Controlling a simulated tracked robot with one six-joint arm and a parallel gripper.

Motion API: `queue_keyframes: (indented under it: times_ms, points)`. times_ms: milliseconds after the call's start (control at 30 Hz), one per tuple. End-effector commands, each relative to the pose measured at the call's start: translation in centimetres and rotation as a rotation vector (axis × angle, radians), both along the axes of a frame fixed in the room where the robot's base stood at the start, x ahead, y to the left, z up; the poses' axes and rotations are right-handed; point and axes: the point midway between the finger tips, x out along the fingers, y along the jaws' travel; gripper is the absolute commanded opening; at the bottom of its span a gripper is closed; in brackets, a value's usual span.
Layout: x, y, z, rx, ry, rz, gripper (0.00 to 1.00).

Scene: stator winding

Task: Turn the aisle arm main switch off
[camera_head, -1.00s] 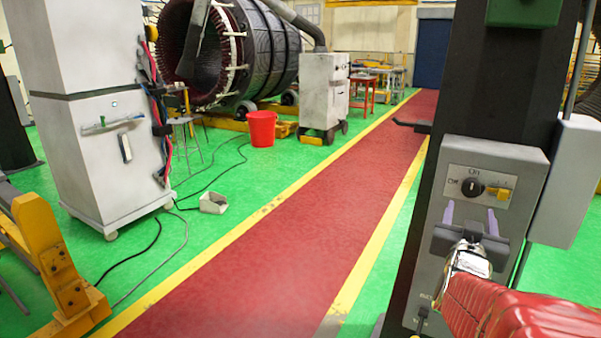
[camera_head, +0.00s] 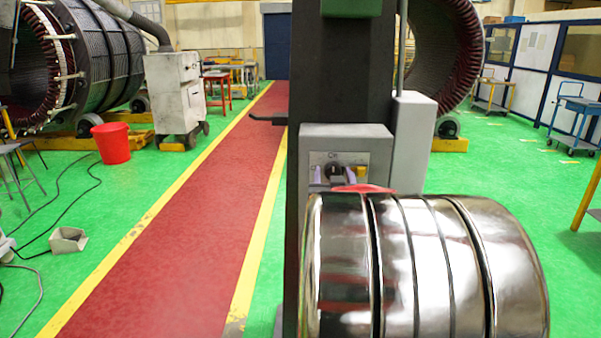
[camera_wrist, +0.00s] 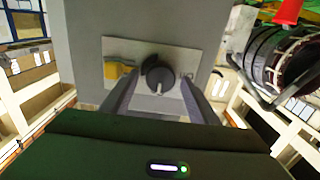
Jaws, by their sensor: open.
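The main switch is a round black knob (camera_head: 334,171) on a pale plate, on the front of a grey box (camera_head: 345,144) fixed to a dark column. "On" is lettered above the knob; its pointer is too small to read in the head view. In the wrist view the knob (camera_wrist: 158,76) shows a light mark toward the bottom of the picture. My gripper (camera_wrist: 160,84) is open, one finger on each side of the knob; contact cannot be told. The fingers (camera_head: 334,177) also show in the head view, above my shiny arm link, which hides the lower box.
A yellow part (camera_head: 374,174) sits on the plate right of the knob. A pale grey box (camera_head: 413,140) adjoins on the right. A red walkway (camera_head: 190,220) runs left of the column. A red bucket (camera_head: 111,143) stands farther left.

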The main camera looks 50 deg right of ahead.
Motion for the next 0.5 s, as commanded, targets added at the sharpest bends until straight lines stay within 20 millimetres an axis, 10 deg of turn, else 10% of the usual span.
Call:
queue_keyframes:
  times_ms: [500]
  points:
    - [0.48,-0.17,-0.01,-0.001,0.001,0.007,0.45]
